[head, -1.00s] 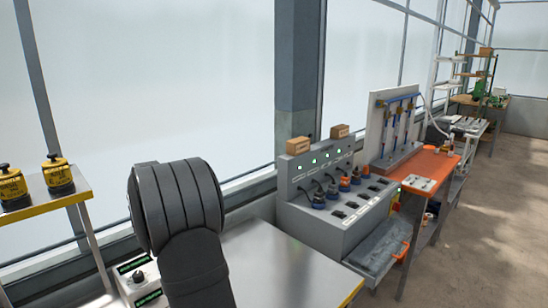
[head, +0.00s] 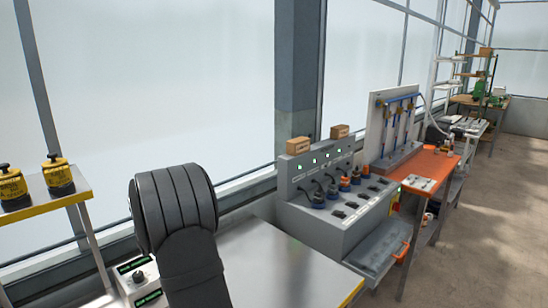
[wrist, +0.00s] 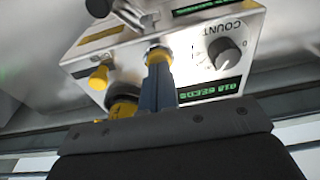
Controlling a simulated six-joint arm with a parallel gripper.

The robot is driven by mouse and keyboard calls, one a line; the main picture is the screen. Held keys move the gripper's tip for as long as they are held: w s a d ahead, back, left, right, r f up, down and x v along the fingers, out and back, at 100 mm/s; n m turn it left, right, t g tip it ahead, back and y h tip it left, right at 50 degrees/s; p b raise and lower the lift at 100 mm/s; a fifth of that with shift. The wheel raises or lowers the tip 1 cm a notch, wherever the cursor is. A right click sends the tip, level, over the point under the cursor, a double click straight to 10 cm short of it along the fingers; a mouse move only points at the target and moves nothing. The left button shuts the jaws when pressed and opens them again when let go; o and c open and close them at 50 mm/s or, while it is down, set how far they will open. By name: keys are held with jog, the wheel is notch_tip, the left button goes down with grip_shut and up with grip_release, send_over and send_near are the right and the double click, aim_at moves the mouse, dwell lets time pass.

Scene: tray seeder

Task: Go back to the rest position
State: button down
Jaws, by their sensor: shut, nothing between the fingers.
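My gripper (wrist: 158,58) shows in the wrist view, its blue-grey fingers together and nothing between them. Its fingertips appear over or in front of a metal control box (wrist: 190,55), seen upside down; I cannot tell whether they touch it. The box has a dark knob (wrist: 225,53) under "COUNT", a green readout (wrist: 211,91) and a yellow knob (wrist: 98,77). In the head view the control box (head: 140,278) is partly hidden at the lower left. My dark arm stands in front there and hides the gripper.
A steel bench (head: 275,268) is clear right of my arm. A grey station (head: 325,215) with several sockets stands beyond it, then an orange table (head: 430,167). Yellow-and-black canisters (head: 57,174) stand on a raised shelf (head: 85,184) at left. A window wall runs behind.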

jog(key=shift+f, duration=0.15)
notch_tip(320, 180, up, 8)
notch_tip(320, 180, down, 8)
jog(key=shift+f, duration=0.1)
jog(key=s+d+r+m+y, duration=0.1)
jog(key=d+r+m, duration=0.2)
jog(key=r+m, duration=0.4)
jog(key=d+r+m+y, duration=0.2)
jog(key=d+r+m, duration=0.2)
jog(key=r+m, duration=0.4)
jog(key=shift+s+m, duration=0.35)
jog(key=shift+m, duration=0.15)
dwell(0.4)
